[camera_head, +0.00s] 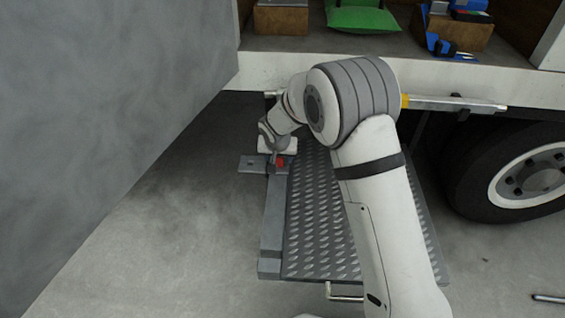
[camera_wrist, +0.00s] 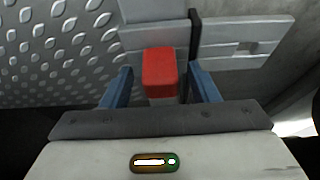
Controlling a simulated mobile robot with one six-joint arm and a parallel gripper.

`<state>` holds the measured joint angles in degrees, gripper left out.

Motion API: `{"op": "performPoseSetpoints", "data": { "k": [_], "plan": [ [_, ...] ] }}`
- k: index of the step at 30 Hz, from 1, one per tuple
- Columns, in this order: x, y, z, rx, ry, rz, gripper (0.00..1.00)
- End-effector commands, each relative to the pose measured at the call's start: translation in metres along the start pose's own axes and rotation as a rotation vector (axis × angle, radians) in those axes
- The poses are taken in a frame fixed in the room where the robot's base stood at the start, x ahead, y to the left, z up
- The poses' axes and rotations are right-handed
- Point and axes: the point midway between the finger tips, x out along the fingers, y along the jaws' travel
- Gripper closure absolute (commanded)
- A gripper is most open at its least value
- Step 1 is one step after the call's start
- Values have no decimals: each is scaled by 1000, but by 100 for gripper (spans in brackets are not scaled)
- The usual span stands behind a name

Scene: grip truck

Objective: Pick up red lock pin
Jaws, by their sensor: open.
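The red lock pin (camera_head: 280,161) sits at the left edge of the metal tread step, partly hidden behind my gripper in the head view. In the wrist view the red pin head (camera_wrist: 159,70) stands between the two blue fingers. My gripper (camera_wrist: 160,88) is open, with one finger on each side of the pin. A gap shows on both sides of the red head. In the head view my gripper (camera_head: 276,152) is small and reaches down at the pin; its fingers are hard to make out there.
The tread step (camera_head: 310,235) has a grey side rail (camera_head: 272,228) and a flat bracket (camera_head: 252,163). A truck wheel (camera_head: 525,180) stands at the right. The truck bed (camera_head: 320,43) above holds a green bag (camera_head: 362,16). A grey panel (camera_head: 100,120) fills the left.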

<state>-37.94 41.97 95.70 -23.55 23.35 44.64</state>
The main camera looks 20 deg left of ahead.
Motion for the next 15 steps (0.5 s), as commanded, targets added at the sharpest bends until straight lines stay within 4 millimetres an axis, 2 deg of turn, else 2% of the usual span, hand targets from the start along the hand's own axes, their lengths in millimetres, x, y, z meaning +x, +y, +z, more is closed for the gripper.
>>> {"op": "performPoseSetpoints", "data": {
  "k": [2,15],
  "plan": [
    [0,0,0,0,-1,0,50],
    [0,-1,1,-1,-1,0,86]
  ]
}}
